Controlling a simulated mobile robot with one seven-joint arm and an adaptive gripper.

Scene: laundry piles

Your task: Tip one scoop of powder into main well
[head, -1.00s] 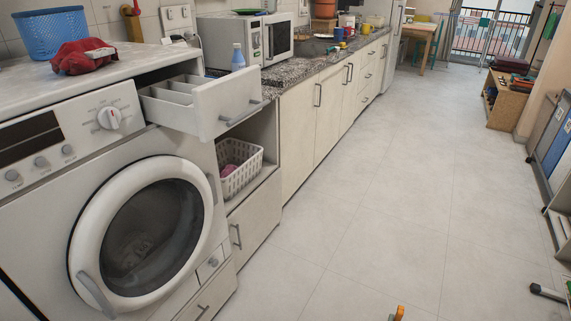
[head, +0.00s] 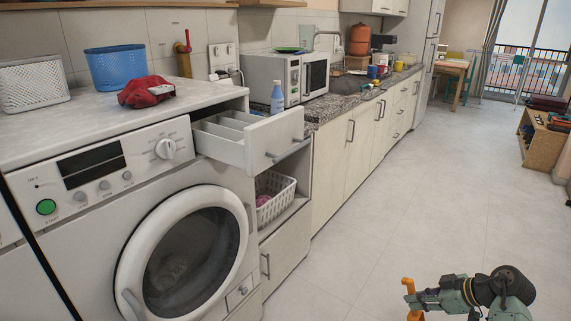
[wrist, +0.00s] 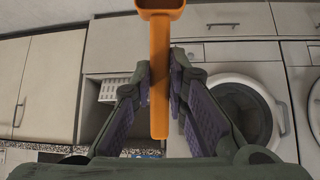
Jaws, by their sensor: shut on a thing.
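The open detergent drawer (head: 250,150) juts out at the top right of the washing machine (head: 90,205) in the head view. Dividers split its inside into compartments; their floors are hidden. An orange scoop (wrist: 160,100) runs upright through the wrist view, its handle between my gripper's fingers and its bowl cut by the top edge. My gripper (wrist: 161,68) is shut on the handle. In the head view, my gripper (head: 424,297) and the scoop (head: 408,287) are low at the right, over the floor, well apart from the drawer. I cannot tell what the bowl holds.
A red cloth (head: 146,91), a blue basket (head: 114,68) and a white basket (head: 33,82) sit on the machine's top. A blue bottle (head: 277,97) and a microwave (head: 287,78) stand behind the drawer. A white laundry basket (head: 275,200) is below it. The floor is clear.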

